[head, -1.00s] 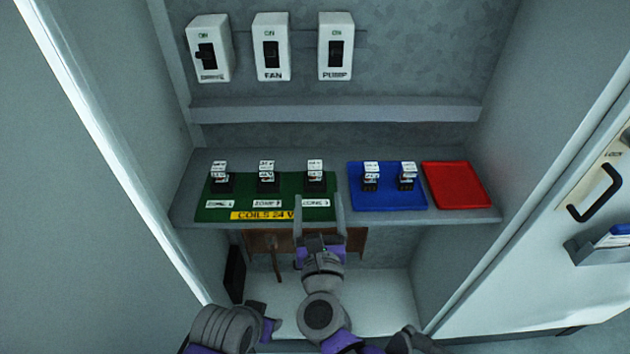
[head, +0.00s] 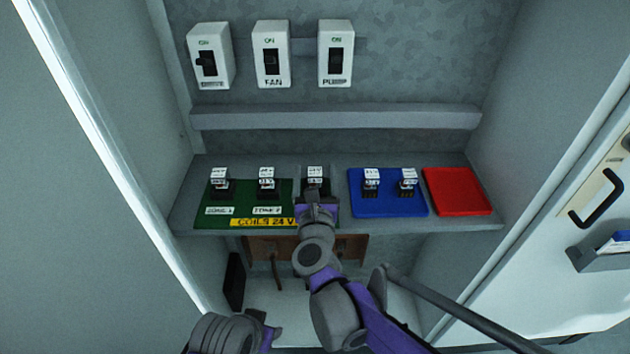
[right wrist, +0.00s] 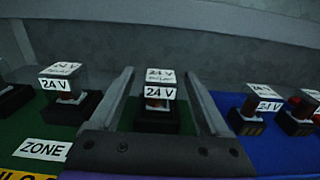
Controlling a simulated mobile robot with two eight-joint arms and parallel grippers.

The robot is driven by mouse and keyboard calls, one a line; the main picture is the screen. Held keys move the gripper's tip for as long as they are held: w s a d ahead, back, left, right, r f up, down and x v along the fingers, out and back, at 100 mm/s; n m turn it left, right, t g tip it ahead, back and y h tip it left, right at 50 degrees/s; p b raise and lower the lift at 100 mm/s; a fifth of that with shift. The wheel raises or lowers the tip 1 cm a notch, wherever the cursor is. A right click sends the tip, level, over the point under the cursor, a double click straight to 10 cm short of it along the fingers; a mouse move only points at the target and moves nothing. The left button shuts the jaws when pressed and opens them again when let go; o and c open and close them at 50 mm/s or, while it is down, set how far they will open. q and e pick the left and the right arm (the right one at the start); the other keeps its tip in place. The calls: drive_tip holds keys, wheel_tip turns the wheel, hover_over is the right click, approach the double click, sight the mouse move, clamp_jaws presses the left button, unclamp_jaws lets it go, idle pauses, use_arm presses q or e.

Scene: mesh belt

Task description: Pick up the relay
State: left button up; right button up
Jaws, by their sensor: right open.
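Several relays with clear-and-dark bodies and white 24 V labels stand upright on black sockets. The relay at the right end of the green mat (head: 205,211) is the Zone 3 relay (head: 315,172); it also shows in the right wrist view (right wrist: 159,105). My right gripper (head: 316,190) is open, with one finger on each side of this relay. In the right wrist view gaps show between the relay and both fingers. The Zone 1 relay (head: 219,182) and Zone 2 relay (head: 266,182) stand to the left. My left gripper is not visible; only an arm part shows at the bottom.
A blue tray (head: 390,207) with two relays lies right of the green mat, close to my right finger. An empty red tray (head: 458,192) is further right. A ledge (head: 335,116) and switches, including the fan switch (head: 271,55), are behind.

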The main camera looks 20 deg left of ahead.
drive_tip(key=shift+c, duration=0.3)
clamp_jaws()
